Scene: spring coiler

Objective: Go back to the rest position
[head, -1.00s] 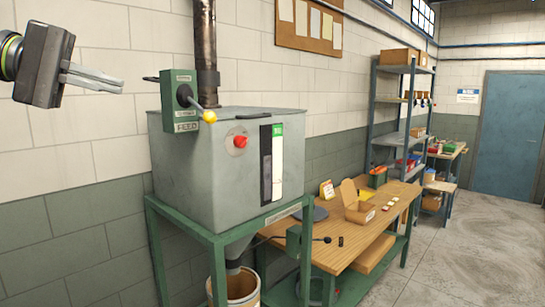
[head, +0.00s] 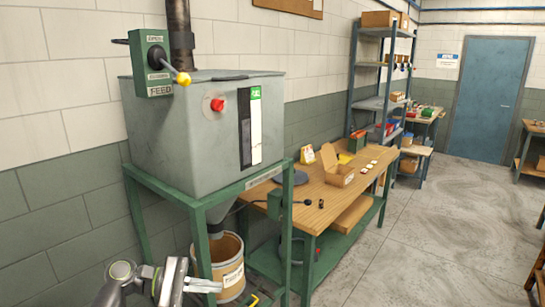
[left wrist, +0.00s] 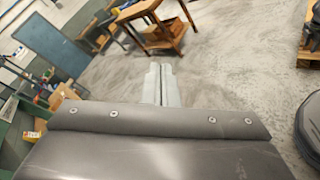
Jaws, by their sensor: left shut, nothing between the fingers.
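My left gripper (head: 204,285) is low at the bottom left of the head view, in front of the green stand's legs and close to the bucket (head: 229,270) under the machine. Its fingers are together and empty. In the left wrist view the two fingers (left wrist: 162,84) lie side by side, pointing over the open concrete floor. My right gripper is not in view.
The grey hopper machine (head: 180,135) stands on a green frame (head: 140,213), with a yellow-knobbed lever (head: 183,79). A wooden workbench (head: 305,193) with a cardboard box (head: 338,173) stands beside it. The floor (head: 430,230) to the right is clear.

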